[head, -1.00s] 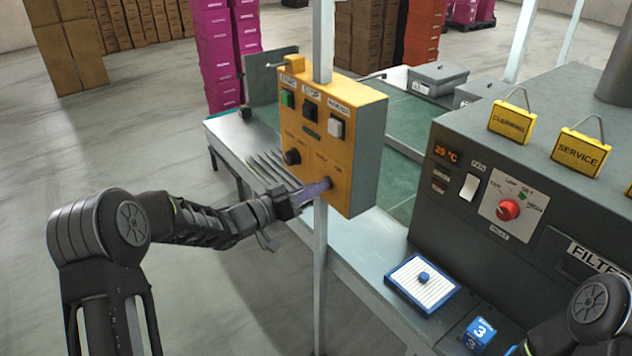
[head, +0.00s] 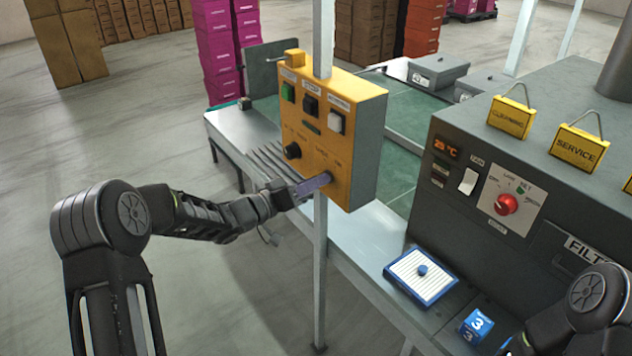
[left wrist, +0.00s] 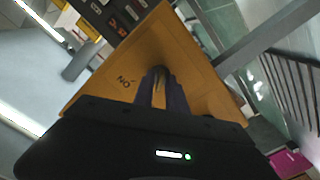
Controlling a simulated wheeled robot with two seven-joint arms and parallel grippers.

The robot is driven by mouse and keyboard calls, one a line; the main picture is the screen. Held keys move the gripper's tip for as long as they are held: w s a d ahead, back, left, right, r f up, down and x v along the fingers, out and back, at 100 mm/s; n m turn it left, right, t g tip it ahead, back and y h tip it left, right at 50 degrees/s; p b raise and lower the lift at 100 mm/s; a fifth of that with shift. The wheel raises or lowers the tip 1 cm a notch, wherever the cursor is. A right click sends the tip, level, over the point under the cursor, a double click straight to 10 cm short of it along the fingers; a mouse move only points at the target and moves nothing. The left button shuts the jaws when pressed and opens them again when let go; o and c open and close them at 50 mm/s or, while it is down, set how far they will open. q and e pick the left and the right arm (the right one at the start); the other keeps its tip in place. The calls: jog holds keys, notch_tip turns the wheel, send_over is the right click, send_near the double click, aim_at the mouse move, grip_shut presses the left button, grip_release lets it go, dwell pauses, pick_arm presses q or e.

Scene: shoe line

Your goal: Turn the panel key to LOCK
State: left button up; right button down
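The yellow control panel (head: 352,165) is mounted on a grey post and carries buttons, a black knob (head: 292,150) and a key switch low on its front. My left gripper (head: 324,181) is at the key switch, its purple-grey fingers pointing at the panel face. In the left wrist view the fingers (left wrist: 160,82) are close together around the small dark key (left wrist: 160,71). The fingers hide most of the key, so its angle is unclear. The labels around it are too small to read surely. My right gripper is out of view; only part of my right arm shows at lower right.
A dark machine with a red dial (head: 506,204) and yellow signs stands at right. A green-topped conveyor (head: 402,112) runs behind the panel. Floor at left is clear.

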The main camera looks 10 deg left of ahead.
pick_arm(q)
jog(key=shift+o, duration=0.9)
jog(key=shift+s+a, duration=0.1)
jog(key=b+v, duration=0.2)
jog(key=v, duration=0.5)
jog(key=shift+s, duration=0.25)
jog(key=shift+a, duration=0.15)
